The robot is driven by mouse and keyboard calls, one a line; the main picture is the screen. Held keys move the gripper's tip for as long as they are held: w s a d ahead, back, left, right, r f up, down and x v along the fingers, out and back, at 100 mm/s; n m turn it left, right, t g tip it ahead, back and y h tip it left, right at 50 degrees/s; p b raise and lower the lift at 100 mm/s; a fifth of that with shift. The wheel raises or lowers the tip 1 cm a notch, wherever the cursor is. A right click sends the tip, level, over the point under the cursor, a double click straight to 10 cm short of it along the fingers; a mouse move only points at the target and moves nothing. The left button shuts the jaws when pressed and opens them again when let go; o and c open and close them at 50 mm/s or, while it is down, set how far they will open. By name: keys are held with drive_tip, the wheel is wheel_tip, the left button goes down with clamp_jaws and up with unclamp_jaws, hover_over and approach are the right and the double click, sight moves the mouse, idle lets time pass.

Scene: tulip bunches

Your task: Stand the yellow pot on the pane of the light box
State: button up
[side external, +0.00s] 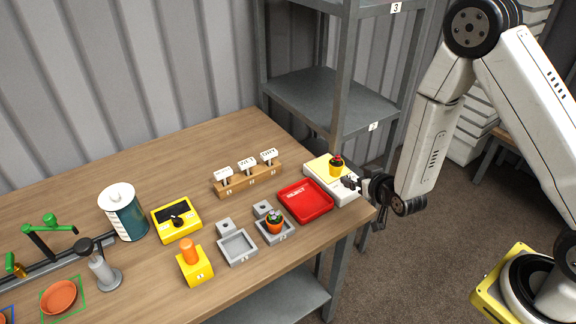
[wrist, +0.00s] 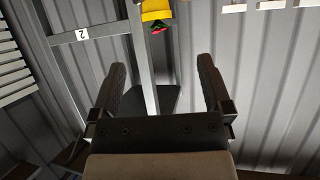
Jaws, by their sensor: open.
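The yellow pot (side external: 336,172), with a green plant and red top, stands upright on the yellow pane (side external: 316,164) of the white light box (side external: 345,192) at the table's right corner. Its base is partly hard to make out against the pane. My gripper (side external: 350,183) is open, just to the right of the pot and apart from it as far as I can tell. In the wrist view the gap between my fingers (wrist: 161,66) is empty. The pot's yellow and its plant (wrist: 157,25) show at the top edge there, beyond the fingertips.
A red tray (side external: 323,209) lies left of the light box. An orange pot (side external: 274,227) with a cactus sits in a grey tray (side external: 291,232), beside an empty grey tray (side external: 237,247). A wooden label rack (side external: 246,182) stands behind. A metal shelf unit (side external: 330,98) rises behind the light box.

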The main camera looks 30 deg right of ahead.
drive_tip(key=s+a+r+n+g+y, duration=0.1)
drive_tip(key=s+r+g, duration=0.4)
drive_tip(key=s, duration=0.2)
drive_tip(key=s+a+r+n+g+y, duration=0.1)
drive_tip(key=s+r+g, duration=0.4)
drive_tip(key=s, duration=0.2)
drive_tip(key=shift+a+n+y, duration=0.15)
drive_tip(key=shift+n+y, duration=0.15)
